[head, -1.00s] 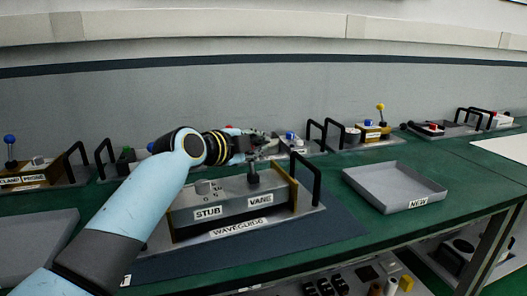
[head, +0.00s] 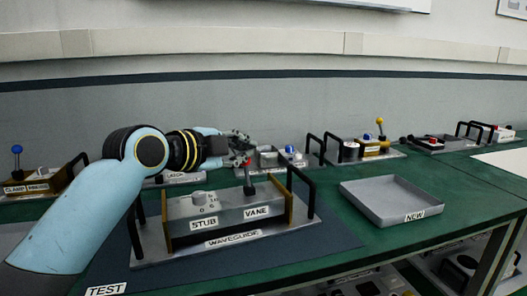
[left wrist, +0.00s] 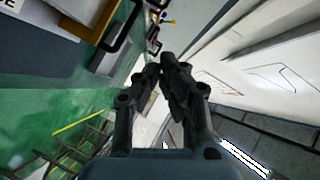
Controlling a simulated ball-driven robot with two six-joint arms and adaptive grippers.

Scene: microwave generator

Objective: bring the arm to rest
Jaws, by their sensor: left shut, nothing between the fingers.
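My left gripper (head: 243,147) is in the head view, above and behind the WAVEGUIDE unit (head: 233,240), near the top of its VANE lever (head: 249,176). In the left wrist view its two fingers (left wrist: 162,68) come together at the tips, with nothing seen between them. The gripper is shut and empty. In the head view I cannot tell whether it touches the red-topped lever or is only in line with it. My right gripper is not in view.
A grey tray marked NEW (head: 391,202) sits on the green bench (head: 330,182), right of the WAVEGUIDE unit. Several small units with black handles stand along the back, including one with a yellow-knobbed lever (head: 380,122). A blue-knobbed lever (head: 17,150) stands at far left.

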